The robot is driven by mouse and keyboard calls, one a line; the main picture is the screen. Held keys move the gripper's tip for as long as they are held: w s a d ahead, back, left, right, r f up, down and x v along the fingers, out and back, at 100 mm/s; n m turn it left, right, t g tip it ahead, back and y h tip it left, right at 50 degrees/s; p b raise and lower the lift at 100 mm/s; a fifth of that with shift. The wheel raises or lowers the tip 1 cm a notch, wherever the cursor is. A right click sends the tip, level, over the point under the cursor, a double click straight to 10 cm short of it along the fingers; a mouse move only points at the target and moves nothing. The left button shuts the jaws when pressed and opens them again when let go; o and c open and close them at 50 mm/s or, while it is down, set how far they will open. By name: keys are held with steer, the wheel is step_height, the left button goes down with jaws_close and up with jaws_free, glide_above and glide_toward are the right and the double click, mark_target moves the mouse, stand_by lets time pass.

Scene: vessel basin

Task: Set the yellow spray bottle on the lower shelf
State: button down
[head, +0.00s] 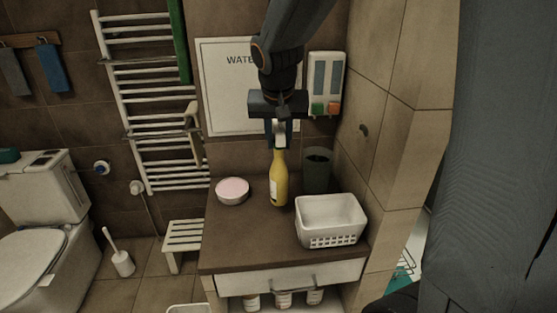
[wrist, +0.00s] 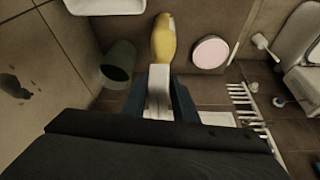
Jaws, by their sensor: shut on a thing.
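The yellow spray bottle (head: 279,180) has a white top and a pale label, and is upright over the brown counter in the head view. My gripper (head: 279,135) comes down from above and is shut on its white top. In the wrist view the bottle's yellow body (wrist: 164,38) extends beyond my gripper (wrist: 159,95), with the white top between the two fingers. I cannot tell whether the bottle's base touches the counter. The lower shelf (head: 268,309), under the drawer, shows only in part at the bottom of the head view.
On the counter (head: 235,245) stand a white basket (head: 330,222) at right, a dark green cup (head: 317,170) behind it and a pink-topped round tin (head: 232,191) at left. Several small bottles (head: 284,299) occupy the lower shelf. A drawer front (head: 270,278) with a handle lies above them.

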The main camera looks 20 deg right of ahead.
mark_target(279, 164)
steer(key=shift+f+p, duration=0.3)
steer(key=shift+f, duration=2.05)
steer(key=c, duration=1.4)
jaws_free()
steer(key=shift+c, duration=0.2)
